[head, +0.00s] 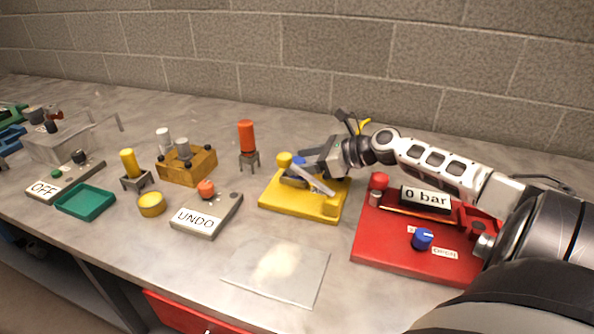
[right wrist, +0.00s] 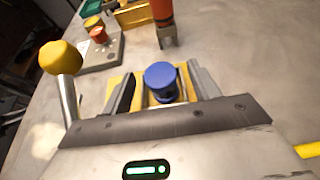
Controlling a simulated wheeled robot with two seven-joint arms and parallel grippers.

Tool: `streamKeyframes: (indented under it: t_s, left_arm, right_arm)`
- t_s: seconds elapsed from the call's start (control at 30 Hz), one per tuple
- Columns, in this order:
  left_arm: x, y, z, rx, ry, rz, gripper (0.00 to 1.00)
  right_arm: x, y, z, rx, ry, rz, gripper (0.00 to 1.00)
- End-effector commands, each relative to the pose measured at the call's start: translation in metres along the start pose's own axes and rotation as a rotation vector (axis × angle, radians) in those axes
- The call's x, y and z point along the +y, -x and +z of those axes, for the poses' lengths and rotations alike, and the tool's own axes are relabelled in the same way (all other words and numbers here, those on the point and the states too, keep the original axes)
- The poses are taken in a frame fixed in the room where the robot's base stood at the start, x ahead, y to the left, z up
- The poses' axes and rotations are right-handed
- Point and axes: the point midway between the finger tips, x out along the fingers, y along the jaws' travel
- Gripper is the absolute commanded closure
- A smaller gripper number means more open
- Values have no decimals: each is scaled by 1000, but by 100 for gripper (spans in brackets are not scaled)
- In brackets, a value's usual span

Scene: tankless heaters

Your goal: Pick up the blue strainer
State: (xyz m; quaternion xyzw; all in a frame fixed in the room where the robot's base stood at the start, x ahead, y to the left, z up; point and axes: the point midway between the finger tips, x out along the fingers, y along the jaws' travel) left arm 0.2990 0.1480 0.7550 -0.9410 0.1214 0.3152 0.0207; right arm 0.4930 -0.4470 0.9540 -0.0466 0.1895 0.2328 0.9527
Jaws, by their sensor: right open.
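The blue strainer (head: 299,160) shows as a small blue piece at the yellow base (head: 290,207), mostly hidden by my right gripper in the head view. In the right wrist view it is a blue round-topped cylinder (right wrist: 160,79) between the two fingers. My right gripper (head: 297,175) is open, with its fingers on either side of the strainer; its fingers also show in the right wrist view (right wrist: 163,88). I cannot tell whether either finger touches it. A yellow ball-topped lever (right wrist: 61,60) stands beside the gripper. My left gripper is out of view.
A red panel (head: 375,247) with a "0 bar" display (head: 426,198) lies under my right arm. An orange-red cylinder on a stand (head: 247,138) and the UNDO box (head: 205,218) are to the left. A brick wall runs behind.

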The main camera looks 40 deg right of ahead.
Motion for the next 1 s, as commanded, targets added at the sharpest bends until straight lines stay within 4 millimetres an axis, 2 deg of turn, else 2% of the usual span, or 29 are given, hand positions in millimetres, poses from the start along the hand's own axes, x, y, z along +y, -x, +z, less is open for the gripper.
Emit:
streamKeyframes:
  t_s: [0.27, 0.3, 0.47, 0.53, 0.57, 0.8, 1.0]
  left_arm:
    - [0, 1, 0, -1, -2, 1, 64]
    - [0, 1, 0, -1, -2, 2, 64]
    - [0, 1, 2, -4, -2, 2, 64]
    - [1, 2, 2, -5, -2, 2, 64]
    - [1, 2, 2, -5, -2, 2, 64]
    - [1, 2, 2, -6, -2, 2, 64]
    - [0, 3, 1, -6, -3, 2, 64]
  right_arm:
    - [0, -3, 0, 0, -1, 0, 39]
    - [0, -3, 0, 0, -1, 0, 45]
    - [0, -3, 0, 0, -1, 0, 89]
    - [0, -3, 0, -1, -1, 0, 89]
    - [0, -3, 0, -1, -1, 0, 93]
    - [0, -2, 2, -1, 0, 0, 93]
    - [0, 4, 16, -1, 2, 1, 93]
